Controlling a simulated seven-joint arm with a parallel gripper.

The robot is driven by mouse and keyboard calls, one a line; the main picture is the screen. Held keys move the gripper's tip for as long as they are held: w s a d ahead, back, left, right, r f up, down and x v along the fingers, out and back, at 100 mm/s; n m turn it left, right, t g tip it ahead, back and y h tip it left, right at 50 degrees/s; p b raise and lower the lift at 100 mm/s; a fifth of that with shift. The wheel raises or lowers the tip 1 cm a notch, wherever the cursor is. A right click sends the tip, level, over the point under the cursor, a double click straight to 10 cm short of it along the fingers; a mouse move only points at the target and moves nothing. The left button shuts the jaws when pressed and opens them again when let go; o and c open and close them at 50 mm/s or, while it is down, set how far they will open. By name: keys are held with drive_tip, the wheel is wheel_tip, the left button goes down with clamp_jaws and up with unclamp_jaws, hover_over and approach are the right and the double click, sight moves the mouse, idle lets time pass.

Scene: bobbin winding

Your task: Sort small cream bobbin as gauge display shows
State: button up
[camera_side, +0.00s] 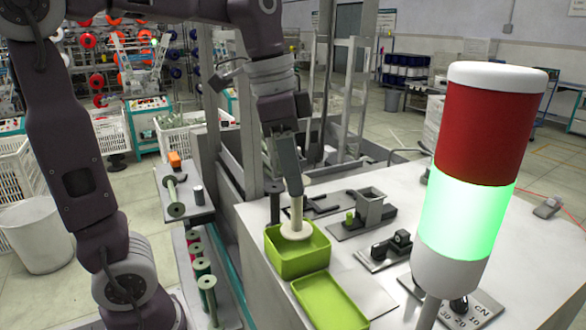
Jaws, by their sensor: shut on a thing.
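The small cream bobbin (297,229) is upright, its stem held from above and its round lower flange at the mouth of the green box (300,265). I cannot tell whether the flange touches the inside of the box. My gripper (295,192) points down over the box and is shut on the top of the bobbin's stem. A signal tower (468,215) stands in the right foreground, with its green section lit and its red section dark. A plate marked CN with the numbers 30, 20 and 10 (470,312) is partly hidden behind the tower's base.
A shallow green tray (330,302) lies in front of the box, beside a bare grey plate (365,292). Dark fixtures (372,210) stand on the white table behind and to the right. Several thread spools (207,285) stand on a rack at left.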

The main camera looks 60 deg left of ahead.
drive_tip(key=shift+f, duration=0.55)
idle(0.5)
drive_tip(key=shift+f, duration=2.15)
drive_tip(key=o, duration=1.1)
drive_tip(key=shift+o, duration=0.2)
drive_tip(key=shift+r, duration=3.5)
